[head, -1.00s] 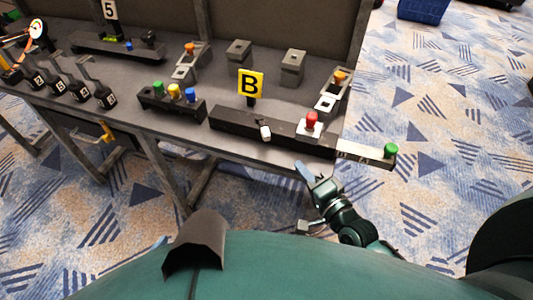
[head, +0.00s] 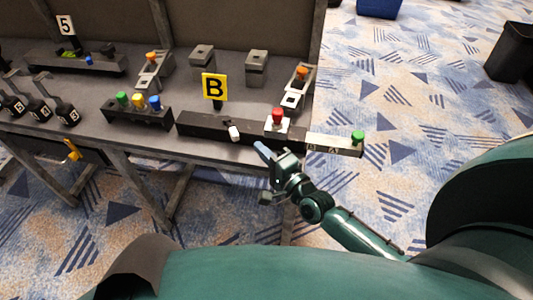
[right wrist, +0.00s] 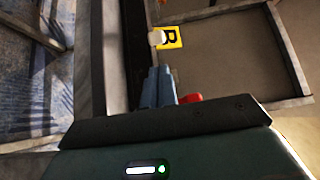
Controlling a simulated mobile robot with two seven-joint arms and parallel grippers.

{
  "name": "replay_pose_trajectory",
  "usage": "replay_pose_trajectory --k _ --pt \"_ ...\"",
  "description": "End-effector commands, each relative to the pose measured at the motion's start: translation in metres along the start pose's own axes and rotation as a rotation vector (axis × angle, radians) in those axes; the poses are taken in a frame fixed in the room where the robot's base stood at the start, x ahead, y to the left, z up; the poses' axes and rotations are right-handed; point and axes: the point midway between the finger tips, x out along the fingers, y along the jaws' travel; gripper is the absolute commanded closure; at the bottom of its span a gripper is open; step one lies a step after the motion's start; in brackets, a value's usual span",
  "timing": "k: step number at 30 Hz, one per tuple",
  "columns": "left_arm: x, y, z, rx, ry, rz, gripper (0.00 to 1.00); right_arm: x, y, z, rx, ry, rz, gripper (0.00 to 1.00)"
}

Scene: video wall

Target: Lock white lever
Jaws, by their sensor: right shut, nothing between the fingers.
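The white lever (head: 234,132) is a small white-tipped handle on the front of the long black box under the yellow B sign (head: 214,87). In the right wrist view its white tip (right wrist: 156,37) shows just beyond my fingers, beside the B sign. My right gripper (head: 261,148) is shut and empty, with its blue-grey fingers just right of and slightly below the lever in the head view. In the right wrist view the shut fingers (right wrist: 158,78) point toward the lever, with a small gap in the picture. My left gripper is not in view.
A red button (head: 277,116) sits on the same box, right of the lever. A white bar with a green knob (head: 358,137) sticks out past the table's right end. A box with green, yellow and blue buttons (head: 138,108) stands to the left.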

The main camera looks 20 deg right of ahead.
Motion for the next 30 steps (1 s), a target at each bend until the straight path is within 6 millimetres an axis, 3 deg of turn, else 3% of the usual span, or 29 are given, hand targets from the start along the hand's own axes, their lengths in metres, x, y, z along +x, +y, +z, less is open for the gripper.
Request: replay_pose_trajectory --k 6,12,30 --pt "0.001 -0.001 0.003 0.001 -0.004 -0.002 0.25 0.040 -0.001 0.001 0.000 -0.001 -0.001 1.00" --pt "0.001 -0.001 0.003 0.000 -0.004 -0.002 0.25 0.058 0.000 0.001 -0.002 -0.001 0.000 1.00" --pt "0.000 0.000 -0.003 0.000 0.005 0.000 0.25 0.060 0.000 0.004 0.000 -0.001 0.001 1.00"
